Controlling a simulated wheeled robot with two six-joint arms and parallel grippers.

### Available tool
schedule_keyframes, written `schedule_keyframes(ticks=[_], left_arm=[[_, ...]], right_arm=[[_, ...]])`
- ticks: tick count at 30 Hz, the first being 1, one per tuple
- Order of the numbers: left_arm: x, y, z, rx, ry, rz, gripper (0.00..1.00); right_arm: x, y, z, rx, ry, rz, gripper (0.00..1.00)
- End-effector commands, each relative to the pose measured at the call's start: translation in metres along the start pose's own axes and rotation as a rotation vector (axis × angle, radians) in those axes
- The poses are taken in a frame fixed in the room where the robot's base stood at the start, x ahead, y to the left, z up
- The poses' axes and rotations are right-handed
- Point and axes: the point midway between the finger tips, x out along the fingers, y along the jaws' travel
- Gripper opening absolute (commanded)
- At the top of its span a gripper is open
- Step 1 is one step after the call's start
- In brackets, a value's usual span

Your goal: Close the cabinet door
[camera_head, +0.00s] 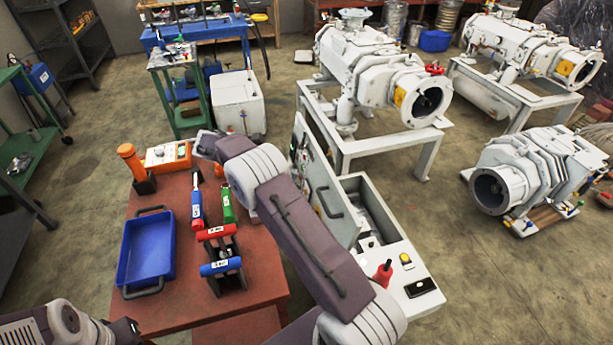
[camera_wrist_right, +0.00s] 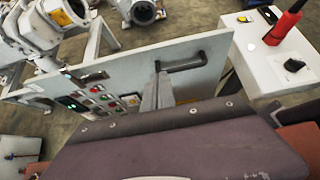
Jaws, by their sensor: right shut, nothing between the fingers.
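The cabinet (camera_head: 405,255) is a low white box at the middle right, with its inside showing beside the door. The grey-white cabinet door (camera_head: 322,190) stands open and upright along the cabinet's left side. The door (camera_wrist_right: 120,75) also shows in the right wrist view, with a dark handle (camera_wrist_right: 185,62) and a panel of coloured buttons (camera_wrist_right: 100,98). My right gripper (camera_wrist_right: 158,80) is shut and empty, in front of the door just below the handle's left end. Whether it touches the door is unclear. In the head view my right arm hides its fingertips. My left fingers are out of view.
A red table (camera_head: 165,310) on the left holds a blue tray (camera_head: 147,250), screwdrivers and an orange box (camera_head: 168,156). A pump on a white frame (camera_head: 375,80) stands behind. Floor to the right is partly clear.

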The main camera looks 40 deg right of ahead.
Motion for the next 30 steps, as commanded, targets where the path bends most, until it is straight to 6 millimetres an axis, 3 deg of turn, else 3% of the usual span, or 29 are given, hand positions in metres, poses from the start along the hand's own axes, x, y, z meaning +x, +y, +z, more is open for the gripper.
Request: schedule_keyframes(ticks=[13,15,21,30], left_arm=[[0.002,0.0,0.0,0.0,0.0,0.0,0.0],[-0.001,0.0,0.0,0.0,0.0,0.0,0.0],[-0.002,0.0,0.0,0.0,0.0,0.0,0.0],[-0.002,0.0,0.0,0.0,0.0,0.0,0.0]], right_arm=[[0.094,-0.001,0.0,-0.001,0.001,-0.003,0.0],[0.104,-0.001,0.008,0.002,0.002,-0.002,0.0],[0.123,-0.001,0.017,0.002,0.002,-0.001,0.0],[0.126,0.0,0.018,0.001,0.002,0.001,0.0]])
